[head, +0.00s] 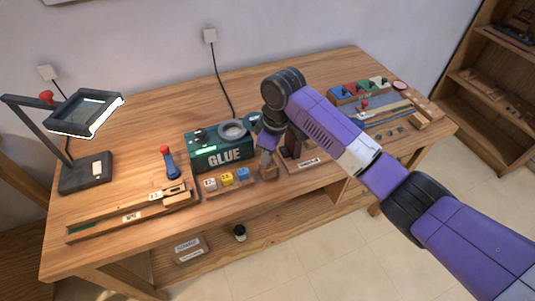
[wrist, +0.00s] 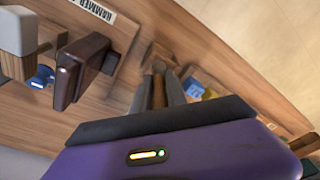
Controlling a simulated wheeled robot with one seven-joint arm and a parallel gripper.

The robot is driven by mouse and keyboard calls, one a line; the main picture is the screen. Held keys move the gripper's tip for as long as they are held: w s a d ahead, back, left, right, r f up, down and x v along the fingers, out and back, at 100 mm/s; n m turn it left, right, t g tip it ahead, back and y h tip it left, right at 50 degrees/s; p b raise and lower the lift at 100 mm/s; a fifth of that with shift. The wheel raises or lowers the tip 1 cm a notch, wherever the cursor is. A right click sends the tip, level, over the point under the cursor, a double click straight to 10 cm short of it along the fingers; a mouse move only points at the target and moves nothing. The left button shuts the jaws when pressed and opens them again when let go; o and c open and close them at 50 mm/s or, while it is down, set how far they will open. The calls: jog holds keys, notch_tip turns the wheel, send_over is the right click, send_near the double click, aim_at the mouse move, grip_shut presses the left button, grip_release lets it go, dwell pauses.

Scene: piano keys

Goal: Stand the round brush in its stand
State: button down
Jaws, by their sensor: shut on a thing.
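My gripper (wrist: 157,88) points down over the front of the workbench. In the wrist view its fingers are shut on a slim brown handle, which I take to be the round brush (wrist: 158,94). The brush's bristles cannot be made out. A small wooden block (wrist: 160,56), probably the stand, sits just beyond the fingertips in the wrist view. In the head view this block (head: 268,172) is directly below my gripper (head: 266,157) near the bench's front edge. I cannot tell whether the brush touches the block or is in it.
The green glue box (head: 221,150) stands left of my gripper, behind small coloured blocks (head: 227,180). A dark brown upright holder (wrist: 80,68) and the hammer label (wrist: 92,10) are close on the other side. A lamp (head: 85,170) stands far left. Bare wood lies at the back.

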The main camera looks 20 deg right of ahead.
jog(key=shift+f, duration=0.1)
jog(key=c, duration=1.2)
grip_release()
jog(key=shift+o, duration=0.2)
jog(key=shift+o, duration=0.2)
jog(key=shift+r+p, duration=3.4)
jog(key=shift+r, duration=0.15)
